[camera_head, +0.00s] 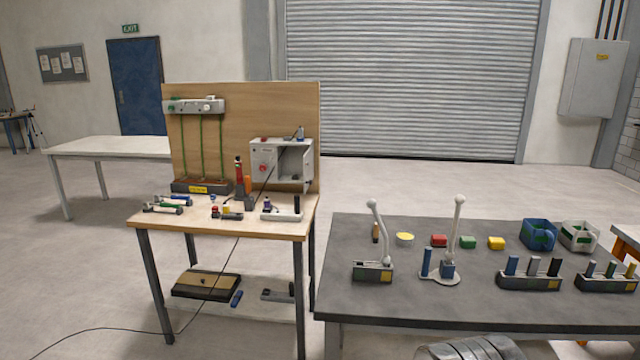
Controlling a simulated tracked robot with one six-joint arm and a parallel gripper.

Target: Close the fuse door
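A light grey fuse box (264,153) is mounted on the upright wooden board at the back of the wooden workbench. Its left face carries a red round knob (263,168). The right part of the box is an open compartment (291,163) with a dark grey inside. A narrow light panel (308,165) at its right edge looks like the fuse door, swung outward and seen nearly edge-on. The hinge and any latch are too small to make out.
The wooden workbench (240,226) holds several tools and small blocks in front of the box. A dark table (440,297) at the right carries levers, coloured blocks, racks and bins. A cable (210,305) crosses the floor. Open floor (90,270) lies at the left.

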